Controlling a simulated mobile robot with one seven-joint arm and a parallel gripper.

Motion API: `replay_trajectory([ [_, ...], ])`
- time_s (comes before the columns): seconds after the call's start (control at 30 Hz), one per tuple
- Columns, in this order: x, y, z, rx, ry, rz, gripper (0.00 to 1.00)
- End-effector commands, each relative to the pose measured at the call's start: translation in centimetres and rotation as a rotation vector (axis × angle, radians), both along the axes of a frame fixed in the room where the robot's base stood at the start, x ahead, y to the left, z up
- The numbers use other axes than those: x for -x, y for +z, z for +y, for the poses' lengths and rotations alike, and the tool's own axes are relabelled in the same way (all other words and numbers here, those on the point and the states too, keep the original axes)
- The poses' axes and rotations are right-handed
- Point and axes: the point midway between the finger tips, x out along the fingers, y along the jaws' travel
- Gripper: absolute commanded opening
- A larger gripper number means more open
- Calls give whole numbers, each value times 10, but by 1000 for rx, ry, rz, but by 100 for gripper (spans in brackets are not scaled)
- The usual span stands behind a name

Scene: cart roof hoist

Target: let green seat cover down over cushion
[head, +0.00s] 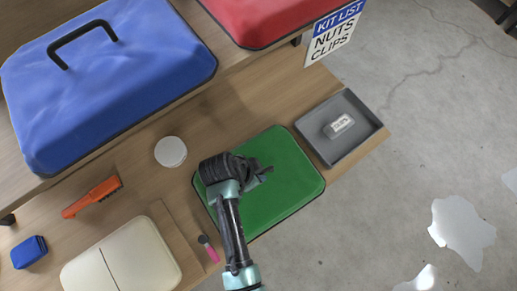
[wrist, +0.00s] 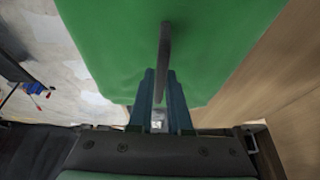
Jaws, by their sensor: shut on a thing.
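The green seat cover (head: 285,195) is a rounded panel with a dark rim, over the front right part of the wooden bench in the head view. My gripper (head: 262,172) is above its middle. In the wrist view the green cover (wrist: 110,45) fills the upper middle, and the gripper's fingers (wrist: 161,85) are closed on its dark upright handle (wrist: 166,45). I see no cushion under the cover, and I cannot tell how large the gap beneath it is.
A grey tray (head: 362,143) with a small white labelled item stands right of the cover. A white round lid (head: 171,151), an orange tool (head: 92,197), a pink-handled tool (head: 208,247) and a cream case (head: 120,262) lie left. Blue (head: 110,75) and red (head: 265,15) covers are behind.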

Motion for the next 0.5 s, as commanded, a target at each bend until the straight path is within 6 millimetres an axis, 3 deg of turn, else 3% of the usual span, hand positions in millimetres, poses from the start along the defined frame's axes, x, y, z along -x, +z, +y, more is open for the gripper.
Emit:
replay_trajectory([
  [0.5,-1,-3,0,0,-1,-2,0],
])
